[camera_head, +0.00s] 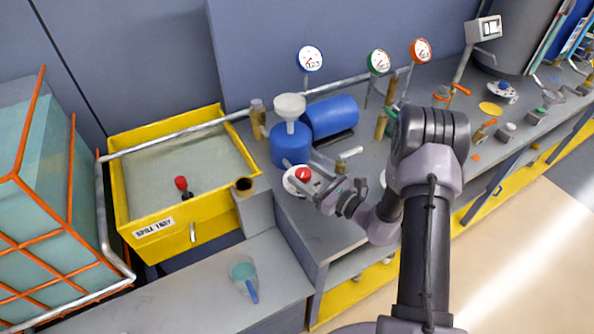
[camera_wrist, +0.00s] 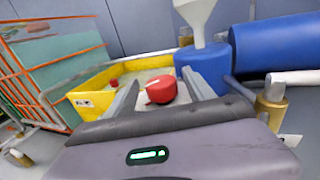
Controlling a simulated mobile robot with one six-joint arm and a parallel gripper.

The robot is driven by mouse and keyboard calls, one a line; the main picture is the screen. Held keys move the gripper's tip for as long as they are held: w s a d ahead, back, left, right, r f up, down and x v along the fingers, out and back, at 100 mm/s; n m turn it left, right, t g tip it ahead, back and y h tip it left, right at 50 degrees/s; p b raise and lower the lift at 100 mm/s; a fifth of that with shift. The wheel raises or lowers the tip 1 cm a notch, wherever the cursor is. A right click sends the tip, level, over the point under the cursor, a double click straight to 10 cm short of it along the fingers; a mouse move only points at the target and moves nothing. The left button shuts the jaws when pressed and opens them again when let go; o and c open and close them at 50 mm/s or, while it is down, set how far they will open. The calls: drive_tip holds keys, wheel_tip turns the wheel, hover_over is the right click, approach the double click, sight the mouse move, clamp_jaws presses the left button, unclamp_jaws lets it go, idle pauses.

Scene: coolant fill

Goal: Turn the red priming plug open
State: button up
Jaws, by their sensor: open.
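A round red plug (camera_head: 303,174) with a pale mark across its top sits on a white round base (camera_head: 292,187) beside the blue pump body (camera_head: 291,146). In the wrist view the red plug (camera_wrist: 161,90) shows between my two fingers. My gripper (camera_head: 318,182) is open, with its fingers reaching toward the plug from the right. In the wrist view my gripper (camera_wrist: 160,98) has one finger on each side of the plug. I cannot tell whether either finger touches it.
A white funnel (camera_head: 289,106) stands on the blue body, and a blue cylinder (camera_head: 331,117) lies behind it. A yellow spill tray (camera_head: 150,242) with another red-topped part (camera_head: 181,183) is at left. A jug (camera_head: 243,273) stands on the front bench. Gauges (camera_head: 309,59) stand behind.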

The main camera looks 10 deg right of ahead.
sight(298, 169)
drive_tip(key=shift+x, duration=1.85)
drive_tip(key=c, duration=1.3)
drive_tip(key=shift+d+r+m+t+h, duration=0.1)
drive_tip(key=shift+m+t+h, duration=0.6)
drive_tip(key=shift+h, duration=0.4)
clamp_jaws()
drive_tip(key=shift+w+d+m+t+h, duration=0.1)
drive_tip(key=shift+m+t+h, duration=0.1)
drive_tip(key=shift+m+h, duration=0.25)
drive_tip(key=shift+w+d+m+t+h, duration=0.1)
drive_tip(key=shift+d+m+t+h, duration=0.1)
drive_tip(key=shift+m+h, duration=0.25)
drive_tip(key=o, duration=1.3)
unclamp_jaws()
drive_tip(key=shift+s, duration=0.1)
